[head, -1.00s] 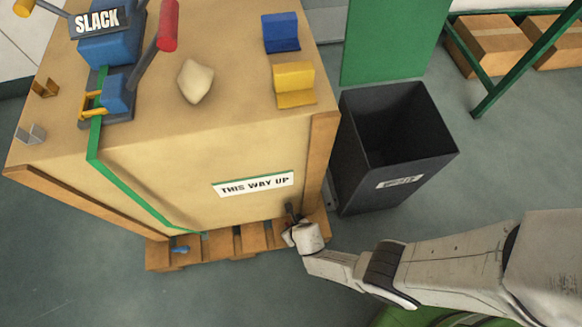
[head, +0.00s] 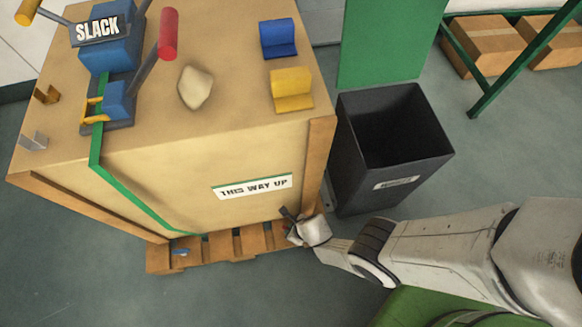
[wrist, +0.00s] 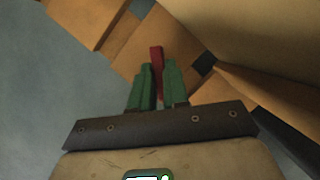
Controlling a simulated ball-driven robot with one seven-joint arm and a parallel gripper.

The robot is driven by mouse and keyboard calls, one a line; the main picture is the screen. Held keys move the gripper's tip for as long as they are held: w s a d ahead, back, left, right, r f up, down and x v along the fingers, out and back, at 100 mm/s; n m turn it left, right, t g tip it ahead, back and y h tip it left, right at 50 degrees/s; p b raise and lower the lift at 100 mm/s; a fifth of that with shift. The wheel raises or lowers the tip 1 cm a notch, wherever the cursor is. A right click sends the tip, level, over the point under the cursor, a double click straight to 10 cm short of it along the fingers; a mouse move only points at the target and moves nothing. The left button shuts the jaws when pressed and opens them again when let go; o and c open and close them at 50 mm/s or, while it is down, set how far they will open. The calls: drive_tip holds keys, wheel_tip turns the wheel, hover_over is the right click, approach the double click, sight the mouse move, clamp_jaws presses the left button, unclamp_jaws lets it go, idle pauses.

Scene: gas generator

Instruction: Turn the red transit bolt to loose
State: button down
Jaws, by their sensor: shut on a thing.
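The red transit bolt (wrist: 156,56) shows in the wrist view as a narrow red bar between the green fingers of my gripper (wrist: 158,68). The fingers are close together, shut on it. Its lower part is hidden by the fingers. In the head view my gripper (head: 290,218) is at the lower right corner of the crate (head: 215,150), by the wooden pallet (head: 215,245). The bolt itself cannot be made out in the head view, and no marking for loose is visible.
A black bin (head: 390,150) stands right of the crate. On the crate top are a red-handled lever (head: 168,35), a SLACK sign (head: 97,28), and blue (head: 278,38) and yellow (head: 291,90) brackets. Open floor lies in front of the pallet.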

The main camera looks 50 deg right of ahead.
drive_tip(key=n, duration=0.2)
drive_tip(key=n+y, duration=0.1)
drive_tip(key=n, duration=0.1)
drive_tip(key=shift+w+d+n+g, duration=0.1)
drive_tip(key=shift+d+n+g, duration=0.05)
drive_tip(key=shift+n+g, duration=0.2)
drive_tip(key=shift+n+g+y+b, duration=0.5)
drive_tip(key=shift+n+y, duration=0.2)
drive_tip(key=shift+n, duration=0.85)
drive_tip(key=c, duration=1.1)
unclamp_jaws()
drive_tip(key=shift+r, duration=0.1)
drive_tip(key=p+v, duration=1)
drive_tip(key=shift+d+r, duration=0.1)
drive_tip(key=shift+r, duration=0.2)
